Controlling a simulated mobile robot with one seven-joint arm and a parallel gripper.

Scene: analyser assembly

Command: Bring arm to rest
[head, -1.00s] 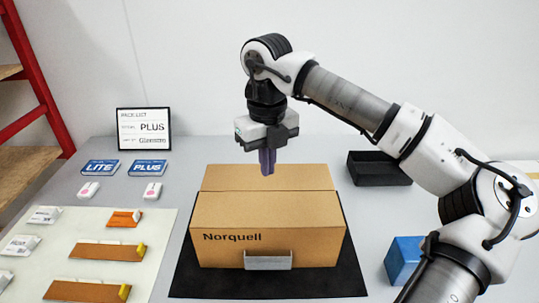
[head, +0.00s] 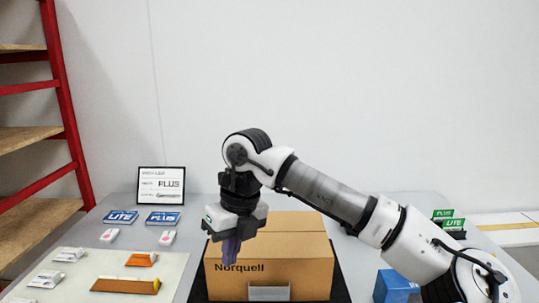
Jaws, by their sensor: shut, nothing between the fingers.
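My gripper (head: 231,251) is shut and empty, with its purple fingers pointing down. It hangs in front of the left part of the closed cardboard box marked Norquell (head: 307,270) and covers some of its left side and top. I cannot tell whether the fingers touch the box. My arm reaches in from the lower right, bent at the wrist joint above the gripper.
A framed pack list (head: 161,184) stands at the back left, behind a LITE card (head: 121,217) and a PLUS card (head: 163,218). A pale mat (head: 190,262) with several small parts lies left. A blue box (head: 392,287) and green LITE and PLUS packs (head: 453,224) are right.

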